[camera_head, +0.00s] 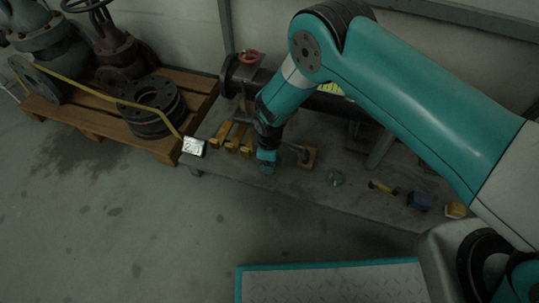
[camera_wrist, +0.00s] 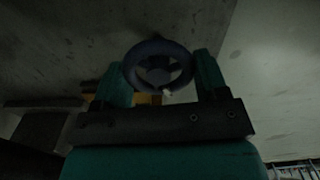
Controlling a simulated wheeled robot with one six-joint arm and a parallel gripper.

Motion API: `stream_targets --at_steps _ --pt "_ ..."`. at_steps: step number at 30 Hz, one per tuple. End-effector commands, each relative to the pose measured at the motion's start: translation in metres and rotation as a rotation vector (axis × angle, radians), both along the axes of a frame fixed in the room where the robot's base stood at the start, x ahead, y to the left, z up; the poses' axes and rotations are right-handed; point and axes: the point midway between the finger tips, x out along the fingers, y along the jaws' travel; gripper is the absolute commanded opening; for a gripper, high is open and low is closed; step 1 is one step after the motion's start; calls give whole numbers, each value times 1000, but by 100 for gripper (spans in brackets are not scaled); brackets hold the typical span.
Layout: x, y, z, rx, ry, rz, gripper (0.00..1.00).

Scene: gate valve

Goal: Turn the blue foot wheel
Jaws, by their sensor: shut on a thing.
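A dark blue handwheel (camera_wrist: 158,70) with a round rim and spokes shows in the wrist view. My gripper (camera_wrist: 161,76) has one teal finger at its left side and one at its right, closed on the rim. A small pale mark sits at the wheel's lower edge. In the head view my gripper (camera_head: 267,160) points down at the low platform. The wheel cannot be made out there behind my arm and gripper. How far the wheel is turned cannot be told.
A wooden pallet (camera_head: 150,140) with rusty valves and stacked black flanges (camera_head: 153,108) stands left. Yellow blocks (camera_head: 232,138) and a white gauge-like box (camera_head: 193,146) lie left of my gripper. Open floor (camera_head: 150,240) lies in front.

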Motion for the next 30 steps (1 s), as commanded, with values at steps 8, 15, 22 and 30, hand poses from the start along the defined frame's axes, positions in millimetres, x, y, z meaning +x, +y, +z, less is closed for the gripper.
stream_targets --at_steps 8,15,22,30 --pt "1 -1 1 -2 1 -240 43" --pt "2 -1 1 -1 1 -393 43" --pt "3 -2 1 -1 0 -475 43" --pt "3 -2 0 -1 0 -503 43"
